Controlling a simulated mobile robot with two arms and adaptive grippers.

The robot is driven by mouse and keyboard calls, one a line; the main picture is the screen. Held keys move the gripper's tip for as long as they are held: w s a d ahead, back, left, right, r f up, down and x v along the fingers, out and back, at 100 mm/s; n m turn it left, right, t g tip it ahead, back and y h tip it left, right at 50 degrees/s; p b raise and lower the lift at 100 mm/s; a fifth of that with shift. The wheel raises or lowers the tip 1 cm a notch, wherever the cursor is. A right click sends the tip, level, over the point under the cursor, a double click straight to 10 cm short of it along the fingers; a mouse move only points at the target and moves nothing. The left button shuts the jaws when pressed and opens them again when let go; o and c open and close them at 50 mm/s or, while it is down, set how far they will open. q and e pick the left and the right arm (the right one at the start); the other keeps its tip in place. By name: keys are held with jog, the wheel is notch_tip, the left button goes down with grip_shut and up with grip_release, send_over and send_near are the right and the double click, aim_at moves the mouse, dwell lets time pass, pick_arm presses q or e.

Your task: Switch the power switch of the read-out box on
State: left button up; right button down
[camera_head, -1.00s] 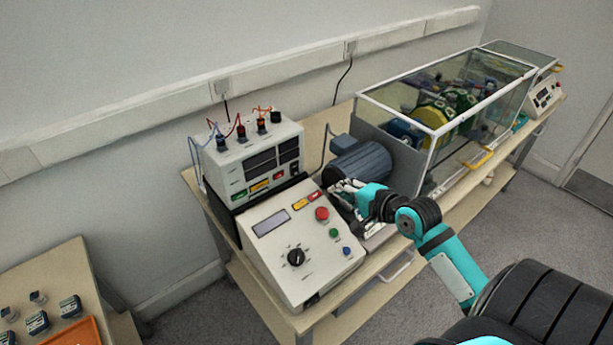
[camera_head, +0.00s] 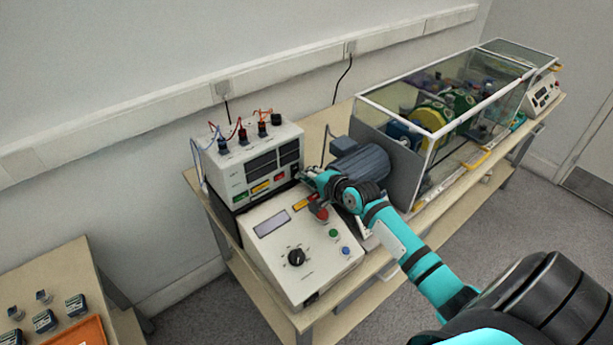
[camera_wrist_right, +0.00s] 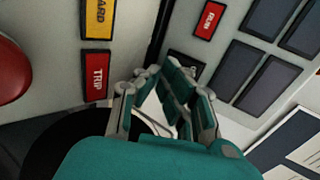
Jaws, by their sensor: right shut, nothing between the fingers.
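The read-out box (camera_head: 226,170) is the pale box with dark displays and leads on top, standing behind the sloped control console. Its small dark power switch (camera_head: 294,170) sits at the lower right of its front face. In the right wrist view the dark switch (camera_wrist_right: 187,63) lies beside a red label, partly covered by my fingers; its position cannot be read. My right gripper (camera_head: 304,175) is shut and empty, close in front of the switch; touching or apart, I cannot tell. Its fingers (camera_wrist_right: 160,77) fill the middle of the wrist view. My left gripper is not in view.
The console (camera_head: 270,256) has a red button (camera_head: 320,214) just under my right wrist and a black knob (camera_head: 296,257). A grey motor (camera_head: 366,163) and a glazed guard (camera_head: 430,105) stand to the right. A side table (camera_head: 72,272) with small blocks is at lower left.

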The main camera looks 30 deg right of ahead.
jog(key=shift+w+f+t+b, duration=0.2)
jog(key=shift+f+t+b, duration=0.15)
jog(key=shift+b, duration=0.45)
jog(key=shift+w+r, duration=0.1)
jog(key=shift+r, duration=0.2)
jog(key=shift+r+p, duration=0.9)
jog(key=shift+p, duration=0.15)
jog(key=shift+a, duration=0.1)
